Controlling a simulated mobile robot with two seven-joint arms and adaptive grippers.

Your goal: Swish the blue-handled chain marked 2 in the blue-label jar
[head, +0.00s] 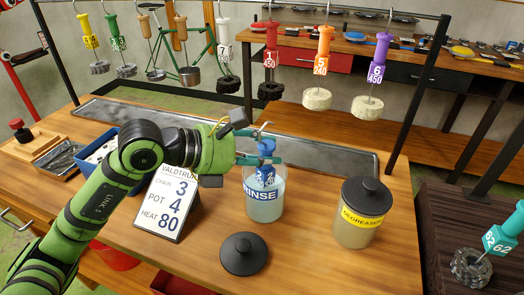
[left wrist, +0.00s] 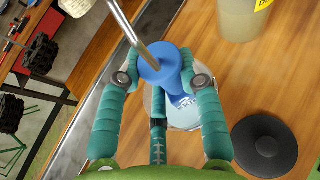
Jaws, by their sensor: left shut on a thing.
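My left gripper (head: 262,143) is shut on the blue handle (head: 267,148), seen also in the left wrist view (left wrist: 163,68) with a metal rod coming from its end. The handle's blue tag (head: 265,176) hangs at the mouth of the blue-label jar marked RINSE (head: 262,209), which holds pale bluish liquid; the tag's number is hard to read. The chain below the tag is hidden in the cloudy liquid or by the jar. The jar also shows under the gripper in the left wrist view (left wrist: 184,115). My right gripper is not in view.
A loose black lid (head: 243,253) lies in front of the jar. A lidded DEGREASER jar (head: 355,225) stands to the right. A sign (head: 168,202) reads chain 3, pot 4, heat 80. Several chains with coloured handles hang on a rail (head: 290,8) behind.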

